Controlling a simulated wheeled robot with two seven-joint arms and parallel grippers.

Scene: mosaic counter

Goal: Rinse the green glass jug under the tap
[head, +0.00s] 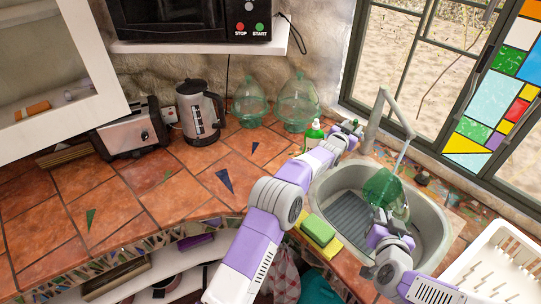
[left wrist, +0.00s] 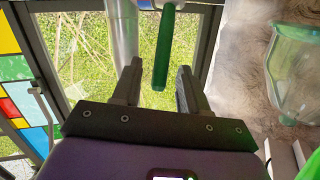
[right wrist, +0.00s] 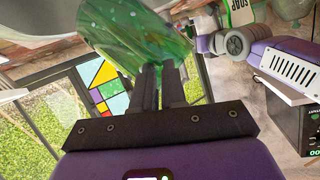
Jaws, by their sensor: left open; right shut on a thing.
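The green glass jug (head: 383,186) is held over the sink (head: 440,225), below the tap (head: 376,112). A thin pale-blue stream of water (head: 402,157) falls from the spout to the jug. My right gripper (head: 388,218) is shut on the jug; the right wrist view shows the jug (right wrist: 130,35) tilted beyond the fingers (right wrist: 160,70). My left gripper (head: 352,128) is open by the tap's base. In the left wrist view, the green tap lever (left wrist: 164,48) lies between its spread fingers (left wrist: 158,75), apparently touching neither.
A soap bottle (head: 314,136) stands behind my left arm. A green sponge (head: 318,230) lies at the sink's left edge, and a white dish rack (head: 500,268) stands at right. Two large glass bottles (head: 249,102) (head: 297,103), a kettle (head: 201,115) and a toaster (head: 134,130) line the wall.

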